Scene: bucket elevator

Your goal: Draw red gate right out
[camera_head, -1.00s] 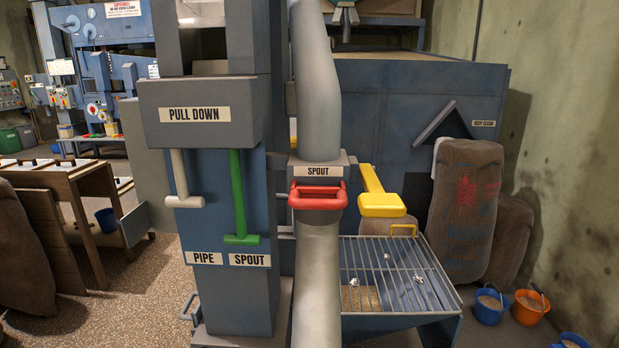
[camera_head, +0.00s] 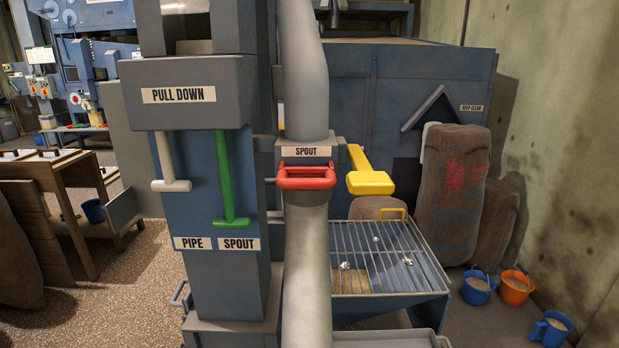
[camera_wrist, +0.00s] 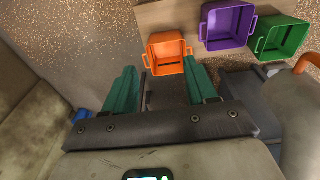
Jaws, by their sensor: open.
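The red gate (camera_head: 306,176) is a loop-shaped red handle below a grey box labelled SPOUT, across the grey vertical pipe (camera_head: 306,95) in the head view. How far it stands out is hard to tell from this front angle. My gripper (camera_wrist: 160,67) shows only in the wrist view, where its two green fingers are spread apart with nothing between them. The wrist view looks down on bins and does not show the red gate. The head view does not show my gripper, so its distance from the gate cannot be told.
A yellow handle (camera_head: 370,182) sits just right of the gate. A green lever (camera_head: 230,190) and a white lever (camera_head: 170,170) hang on the blue column to the left. A grated hopper (camera_head: 385,255) stands below right. The wrist view shows an orange bin (camera_wrist: 168,55) and a purple bin (camera_wrist: 226,27).

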